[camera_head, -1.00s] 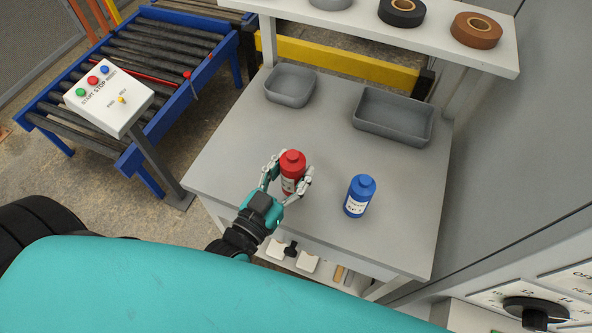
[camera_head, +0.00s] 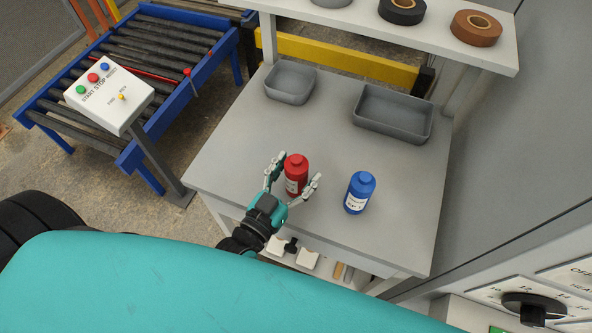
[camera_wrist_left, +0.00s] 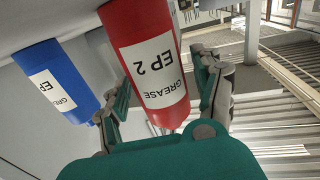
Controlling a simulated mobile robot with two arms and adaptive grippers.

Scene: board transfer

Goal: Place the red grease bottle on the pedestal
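The red grease bottle (camera_head: 295,176) stands upright on the grey workbench (camera_head: 235,140), near its front edge. In the left wrist view the bottle (camera_wrist_left: 150,60) shows a white label reading "GREASE EP 2". My left gripper (camera_head: 294,178) is open, with one finger on each side of the bottle. In the left wrist view its fingers (camera_wrist_left: 163,100) are spread, with gaps visible beside the bottle. I cannot make out a pedestal in either view. My right gripper is not in view.
A blue bottle (camera_head: 360,193) stands just right of the red one. Two grey trays (camera_head: 290,84) (camera_head: 393,115) sit at the back of the bench, below a shelf with tape rolls (camera_head: 476,28). A roller conveyor (camera_head: 150,50) and button box (camera_head: 108,95) are at left.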

